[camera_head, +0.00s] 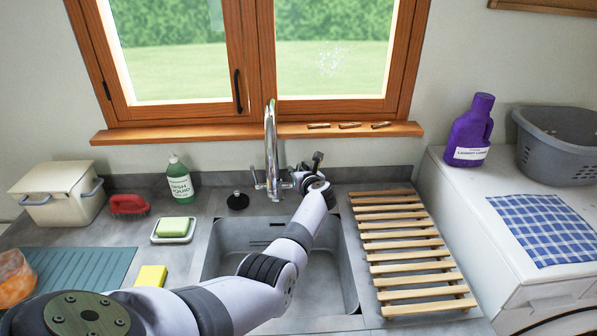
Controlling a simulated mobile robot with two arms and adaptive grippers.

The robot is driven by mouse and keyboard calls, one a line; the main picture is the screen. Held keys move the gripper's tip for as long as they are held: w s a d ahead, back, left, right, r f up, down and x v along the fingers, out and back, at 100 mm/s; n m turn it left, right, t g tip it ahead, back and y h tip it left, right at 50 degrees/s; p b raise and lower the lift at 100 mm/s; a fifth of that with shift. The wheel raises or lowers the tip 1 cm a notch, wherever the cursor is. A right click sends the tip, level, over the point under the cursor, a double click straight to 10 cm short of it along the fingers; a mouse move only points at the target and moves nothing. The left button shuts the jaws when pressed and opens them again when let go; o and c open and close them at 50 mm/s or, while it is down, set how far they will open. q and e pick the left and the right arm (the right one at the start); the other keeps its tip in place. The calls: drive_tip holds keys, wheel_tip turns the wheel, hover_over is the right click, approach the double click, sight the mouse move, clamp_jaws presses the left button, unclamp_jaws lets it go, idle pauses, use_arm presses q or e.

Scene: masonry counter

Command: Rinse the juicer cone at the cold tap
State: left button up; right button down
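The chrome tap (271,140) stands upright behind the grey sink (345,262), with small levers low at its sides. My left arm reaches across the sink, and my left gripper (312,168) is just right of the tap's base, close to its right side. The fingers are small and dark here; I cannot tell whether they are open or touch a lever. No juicer cone shows clearly. A rounded, orange-tinted, see-through thing (14,279) at the left edge is partly cut off, and I cannot tell whether it is the juicer. I see no running water. My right gripper is out of view.
A ribbed teal mat (85,268), a yellow sponge (151,276), a soap dish (161,236), a red brush (128,204), a cream bin (60,190) and a green dish-liquid bottle (180,182) stand left. A wooden rack (410,250) lies right of the sink.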

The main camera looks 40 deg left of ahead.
use_arm(q)
drive_tip(key=shift+s, duration=0.1)
drive_tip(key=v, duration=1.2)
idle(0.6)
